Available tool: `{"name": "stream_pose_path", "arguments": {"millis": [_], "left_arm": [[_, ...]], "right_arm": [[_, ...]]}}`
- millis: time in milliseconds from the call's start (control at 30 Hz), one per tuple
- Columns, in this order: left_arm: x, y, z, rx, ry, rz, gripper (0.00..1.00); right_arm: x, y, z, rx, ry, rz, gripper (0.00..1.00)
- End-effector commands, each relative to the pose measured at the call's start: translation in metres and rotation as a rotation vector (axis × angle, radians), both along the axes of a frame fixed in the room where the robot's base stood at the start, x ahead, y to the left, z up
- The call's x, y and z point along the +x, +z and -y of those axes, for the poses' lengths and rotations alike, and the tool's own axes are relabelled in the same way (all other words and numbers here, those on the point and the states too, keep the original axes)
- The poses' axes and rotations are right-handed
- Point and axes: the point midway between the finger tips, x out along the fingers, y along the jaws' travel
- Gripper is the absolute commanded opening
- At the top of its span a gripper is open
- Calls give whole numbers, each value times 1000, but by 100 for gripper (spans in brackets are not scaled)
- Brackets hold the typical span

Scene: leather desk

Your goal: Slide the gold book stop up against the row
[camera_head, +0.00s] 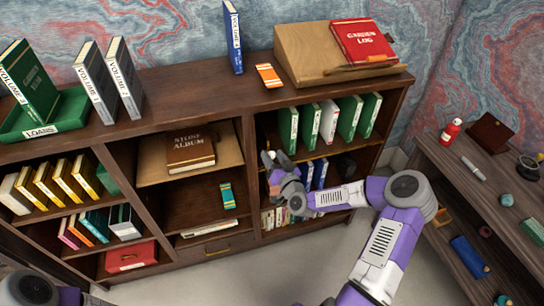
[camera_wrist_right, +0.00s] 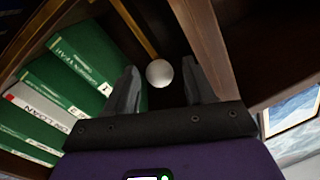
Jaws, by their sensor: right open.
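In the wrist view a thin gold bar (camera_wrist_right: 137,27), which looks like the book stop, runs toward a pale round knob (camera_wrist_right: 159,73). I cannot tell whether the two are joined. My right gripper (camera_wrist_right: 160,80) is open, with the knob showing between its fingers and nothing clearly gripped. The row of green books (camera_wrist_right: 75,65), with one white book (camera_wrist_right: 40,108) among them, is left of the fingers. My left gripper is out of view.
Blue books (camera_head: 313,174) stand on the shelf below the row, close to my right gripper. A dark wooden upright (camera_wrist_right: 203,45) is right of the fingers in the wrist view. A side table (camera_head: 480,165) with small items stands at the right.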

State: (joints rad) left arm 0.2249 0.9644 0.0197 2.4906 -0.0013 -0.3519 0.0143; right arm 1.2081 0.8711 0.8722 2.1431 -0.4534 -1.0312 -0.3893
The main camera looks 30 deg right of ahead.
Motion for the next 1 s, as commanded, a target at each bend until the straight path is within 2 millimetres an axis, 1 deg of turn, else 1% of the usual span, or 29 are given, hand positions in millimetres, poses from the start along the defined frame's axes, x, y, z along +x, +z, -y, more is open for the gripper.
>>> {"name": "stream_pose_path", "arguments": {"millis": [33, 133, 433, 700, 800, 1000], "left_arm": [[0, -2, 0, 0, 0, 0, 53], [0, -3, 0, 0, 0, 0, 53], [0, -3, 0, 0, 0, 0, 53], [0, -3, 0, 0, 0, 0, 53], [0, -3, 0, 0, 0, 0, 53], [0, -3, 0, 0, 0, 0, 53]], "right_arm": [[6, -1, 0, 1, 1, 0, 54], [12, -1, 1, 1, 0, 0, 54], [15, 0, 1, 2, 1, -3, 54], [14, 0, 1, 2, 1, -3, 13], [14, 0, 1, 2, 1, -3, 0], [14, 0, 1, 1, 1, -3, 0]]}}
